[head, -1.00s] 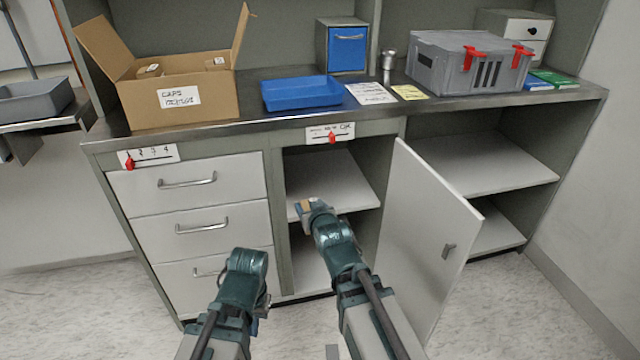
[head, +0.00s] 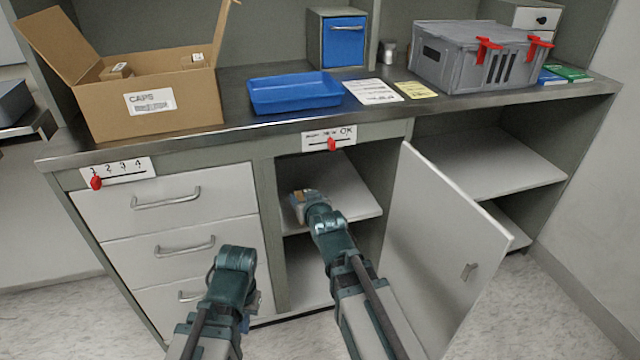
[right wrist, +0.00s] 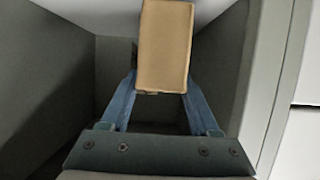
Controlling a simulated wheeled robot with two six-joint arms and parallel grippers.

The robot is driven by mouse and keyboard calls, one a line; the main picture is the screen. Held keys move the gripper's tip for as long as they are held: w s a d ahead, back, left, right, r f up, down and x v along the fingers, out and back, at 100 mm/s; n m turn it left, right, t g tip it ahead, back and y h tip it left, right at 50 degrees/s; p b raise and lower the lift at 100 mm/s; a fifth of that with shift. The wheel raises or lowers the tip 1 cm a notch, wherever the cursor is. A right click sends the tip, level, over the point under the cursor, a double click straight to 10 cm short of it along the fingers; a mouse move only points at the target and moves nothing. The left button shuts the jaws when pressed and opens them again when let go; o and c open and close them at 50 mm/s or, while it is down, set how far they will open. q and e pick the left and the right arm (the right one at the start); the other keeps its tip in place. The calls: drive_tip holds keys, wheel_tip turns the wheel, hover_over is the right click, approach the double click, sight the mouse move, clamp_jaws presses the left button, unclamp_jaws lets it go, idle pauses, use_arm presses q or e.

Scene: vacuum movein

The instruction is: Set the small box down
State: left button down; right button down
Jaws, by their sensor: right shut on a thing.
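The small box (right wrist: 165,45) is a plain brown carton. In the right wrist view it sits between the two blue fingers of my right gripper (right wrist: 162,100), which is shut on it. In the head view my right gripper (head: 300,200) reaches through the open cabinet door, at the upper shelf (head: 345,195), and the box is a small tan patch at its tip. I cannot tell whether the box touches the shelf. My left gripper (head: 243,318) hangs low in front of the drawers; its fingers are mostly hidden behind the arm.
The cabinet door (head: 440,240) stands open just right of my right arm. Drawers (head: 170,240) are on the left. The counter holds an open cardboard box (head: 185,115), a blue tray (head: 295,97) and a grey crate (head: 455,65). The lower cabinet shelf looks empty.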

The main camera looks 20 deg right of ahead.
drive_tip(key=shift+w+d+f+b, duration=0.8)
drive_tip(key=shift+w+d, duration=0.6)
drive_tip(key=shift+w, duration=0.4)
drive_tip(key=shift+w+d+f+b, duration=0.8)
drive_tip(key=shift+w+d, duration=0.65)
drive_tip(key=shift+w, duration=0.35)
drive_tip(key=shift+w+d+f+b, duration=0.75)
drive_tip(key=shift+w+d, duration=0.65)
drive_tip(key=shift+w, duration=0.4)
drive_tip(key=shift+f, duration=0.15)
drive_tip(key=shift+f, duration=0.15)
drive_tip(key=shift+c, duration=0.6)
unclamp_jaws()
